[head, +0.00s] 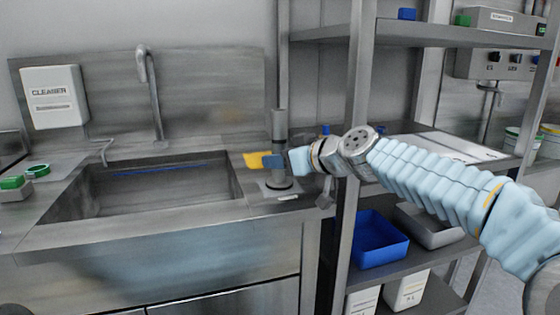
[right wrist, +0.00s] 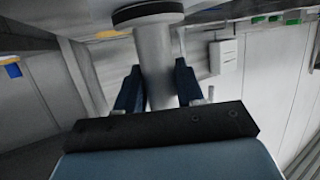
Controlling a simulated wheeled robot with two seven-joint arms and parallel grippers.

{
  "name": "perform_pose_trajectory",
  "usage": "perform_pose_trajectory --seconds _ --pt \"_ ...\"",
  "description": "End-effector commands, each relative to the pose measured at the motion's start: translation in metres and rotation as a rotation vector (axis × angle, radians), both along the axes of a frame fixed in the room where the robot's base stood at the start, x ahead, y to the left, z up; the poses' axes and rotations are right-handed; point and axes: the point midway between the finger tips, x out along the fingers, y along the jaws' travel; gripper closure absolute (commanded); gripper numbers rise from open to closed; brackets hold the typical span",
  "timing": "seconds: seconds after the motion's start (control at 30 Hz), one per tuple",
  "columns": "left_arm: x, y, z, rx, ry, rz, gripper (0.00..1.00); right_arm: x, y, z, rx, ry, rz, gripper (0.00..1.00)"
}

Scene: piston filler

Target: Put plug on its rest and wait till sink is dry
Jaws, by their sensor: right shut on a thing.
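The plug, a grey upright tube (head: 279,127) with a dark round foot, stands at the right end of the sink counter. Its foot is over a small square plate (head: 289,193), which looks like the rest; I cannot tell whether it is fully seated. My right gripper (head: 273,161) reaches in from the right and is shut around the tube. In the right wrist view the two blue fingers (right wrist: 158,90) are on either side of the tube (right wrist: 154,55), with the black foot (right wrist: 148,13) beyond. The steel sink basin (head: 90,196) is left of the plug; its bottom is partly hidden. My left gripper is out of view.
A yellow piece (head: 254,159) is just left of the tube. A tap (head: 152,95) rises behind the sink and a cleaner dispenser (head: 53,97) hangs left. A shelf post (head: 357,75) stands close to my right arm. A blue bin (head: 378,242) sits on the lower shelf.

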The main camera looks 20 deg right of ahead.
Motion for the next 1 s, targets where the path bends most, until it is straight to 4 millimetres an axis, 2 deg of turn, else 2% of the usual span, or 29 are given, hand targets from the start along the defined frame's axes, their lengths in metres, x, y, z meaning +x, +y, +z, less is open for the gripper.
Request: perform_pose_trajectory --seconds 0.27,0.3,0.47,0.83,1.0 --pt "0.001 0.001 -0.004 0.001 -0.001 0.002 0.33 0.0 0.0 -0.002 0.002 -0.003 0.0 1.0" --pt "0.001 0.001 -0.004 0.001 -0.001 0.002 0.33 0.0 0.0 -0.003 0.0 0.0 0.0 0.61" --pt "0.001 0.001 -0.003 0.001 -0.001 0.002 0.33 0.0 0.0 -0.002 0.001 0.001 0.001 0.37" --pt "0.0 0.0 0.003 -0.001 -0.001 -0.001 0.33 -0.001 0.0 0.004 0.0 0.0 0.0 0.37" --pt "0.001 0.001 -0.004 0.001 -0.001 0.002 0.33 -0.028 -0.017 0.01 0.001 -0.003 -0.002 0.37"
